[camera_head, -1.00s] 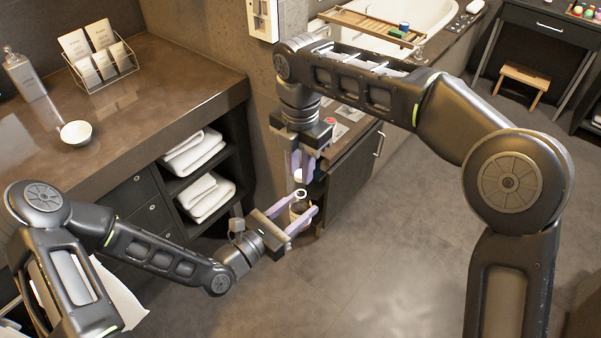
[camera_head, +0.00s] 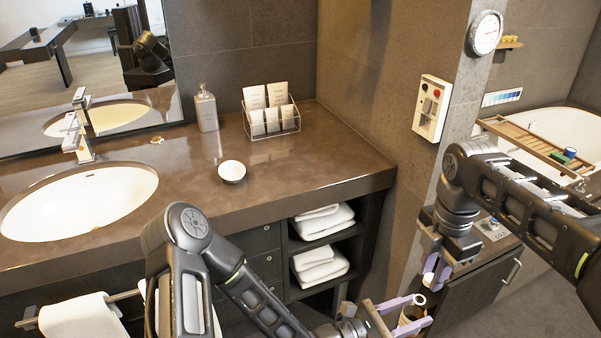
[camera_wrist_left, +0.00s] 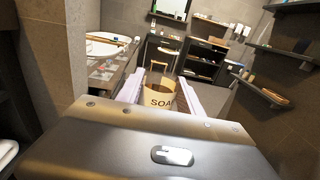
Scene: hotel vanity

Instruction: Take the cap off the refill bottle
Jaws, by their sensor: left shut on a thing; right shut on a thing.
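The refill bottle (camera_head: 409,318) is brownish, with a pale ring at its open top. My left gripper (camera_head: 405,312) is shut on its body, low at the bottom of the head view. In the left wrist view the bottle (camera_wrist_left: 160,99) shows a tan label reading "SOA", the rest hidden, between the two pale fingers. My right gripper (camera_head: 437,273) points down just above the bottle and is shut on a small white cap (camera_head: 429,279). The cap is apart from the bottle's top, with a small gap between them.
A dark cabinet (camera_head: 478,292) stands close behind the grippers. The brown vanity counter (camera_head: 290,170) holds a soap dispenser (camera_head: 206,108), a white bowl (camera_head: 232,171) and a card rack (camera_head: 271,120). Towels (camera_head: 322,222) lie on shelves below. A wall box (camera_head: 432,108) is above the right arm.

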